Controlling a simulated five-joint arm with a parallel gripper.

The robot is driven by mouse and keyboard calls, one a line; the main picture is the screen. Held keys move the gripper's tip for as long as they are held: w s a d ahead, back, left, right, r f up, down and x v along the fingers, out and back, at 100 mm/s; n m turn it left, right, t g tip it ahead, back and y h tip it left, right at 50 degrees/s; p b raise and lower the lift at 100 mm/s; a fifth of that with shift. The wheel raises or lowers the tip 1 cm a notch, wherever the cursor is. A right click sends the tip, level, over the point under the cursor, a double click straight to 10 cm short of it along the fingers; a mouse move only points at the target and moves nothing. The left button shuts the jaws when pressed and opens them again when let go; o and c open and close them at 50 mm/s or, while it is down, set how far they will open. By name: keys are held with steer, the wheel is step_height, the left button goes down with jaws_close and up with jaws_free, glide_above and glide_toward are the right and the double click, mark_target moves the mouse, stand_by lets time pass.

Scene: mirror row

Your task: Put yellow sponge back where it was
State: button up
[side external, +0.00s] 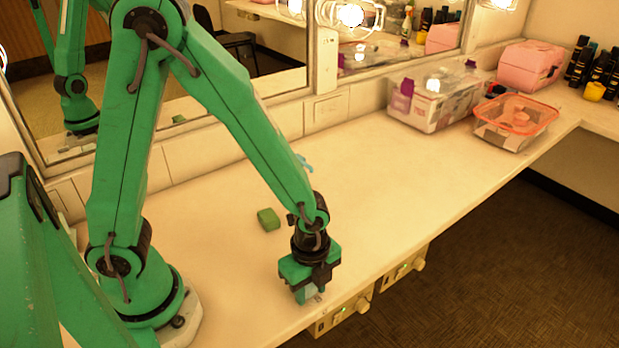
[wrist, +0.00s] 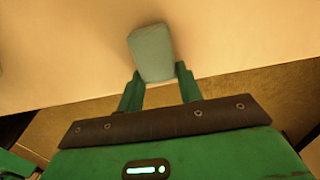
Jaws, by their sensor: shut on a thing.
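My gripper (side external: 308,295) is low over the counter's front edge, shut on a pale teal block. In the wrist view the block (wrist: 151,46) sits between the two green fingertips (wrist: 156,76) and sticks out beyond them. In the side view the block is mostly hidden by the fingers, and I cannot tell whether it touches the counter. A small green sponge-like block (side external: 268,219) lies on the counter, behind and left of my gripper. No sponge that looks clearly yellow shows in either view.
A light blue thing (side external: 304,162) lies partly hidden behind my arm, near the mirror wall. A clear lidded box (side external: 433,105), an orange-rimmed clear container (side external: 515,122) and a pink case (side external: 530,66) stand at the back right. The counter (side external: 400,185) between is clear.

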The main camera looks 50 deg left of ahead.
mark_target(310, 288)
steer(key=o, duration=1)
steer(key=shift+f, duration=0.1)
steer(key=shift+c, duration=0.2)
step_height(310, 288, up, 12)
steer(key=shift+r, duration=0.2)
steer(key=shift+a, duration=0.1)
stand_by(0.4)
steer(key=s+a+r+n+t, duration=0.2)
steer(key=a+r+n, duration=0.4)
steer(key=n, duration=0.3)
steer(key=s+a+r+n+t, duration=0.3)
steer(key=a+r+n, duration=0.3)
steer(key=n, duration=0.3)
steer(key=shift+a+t, duration=0.3)
